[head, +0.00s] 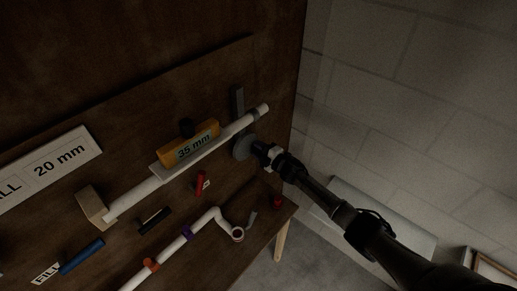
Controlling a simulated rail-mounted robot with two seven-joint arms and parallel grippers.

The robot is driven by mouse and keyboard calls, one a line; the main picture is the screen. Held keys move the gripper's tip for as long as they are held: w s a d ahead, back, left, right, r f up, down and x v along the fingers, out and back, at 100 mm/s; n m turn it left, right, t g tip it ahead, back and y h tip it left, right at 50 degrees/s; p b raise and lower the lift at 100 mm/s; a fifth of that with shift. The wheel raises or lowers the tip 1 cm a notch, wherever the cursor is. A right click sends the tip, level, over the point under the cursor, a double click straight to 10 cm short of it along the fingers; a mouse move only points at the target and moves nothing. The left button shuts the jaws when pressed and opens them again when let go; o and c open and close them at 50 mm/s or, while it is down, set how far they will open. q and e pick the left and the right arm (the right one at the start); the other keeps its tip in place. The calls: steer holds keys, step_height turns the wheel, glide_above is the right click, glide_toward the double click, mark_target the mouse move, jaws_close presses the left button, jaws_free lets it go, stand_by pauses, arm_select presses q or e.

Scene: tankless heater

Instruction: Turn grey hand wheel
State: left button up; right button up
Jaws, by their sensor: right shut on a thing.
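The grey hand wheel (241,149) is a small round disc near the right end of the white pipe, in front of the wooden board. My right gripper (257,149) comes in from the right and its tip is at the wheel. It is shut on the wheel, and its fingers cover the wheel's right part. The fingertips themselves are dark and hard to make out. My left gripper is not in the head view.
A long white pipe (137,193) runs across the board, with an orange "35 mm" block (189,146) on it. Below are a red handle (200,183), a black bar (154,221), a blue bar (81,257) and a bent white pipe (204,222). A block wall (420,80) stands at right.

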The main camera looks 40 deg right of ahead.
stand_by(0.4)
steer(key=o, duration=0.9)
steer(key=shift+s+d, duration=0.1)
steer(key=shift+s, duration=0.4)
steer(key=s, duration=0.4)
steer(key=s+d, duration=0.1)
steer(key=s, duration=0.7)
steer(key=shift+s+d+b, duration=0.3)
steer(key=shift+s+d, duration=0.05)
steer(key=shift+d, duration=0.05)
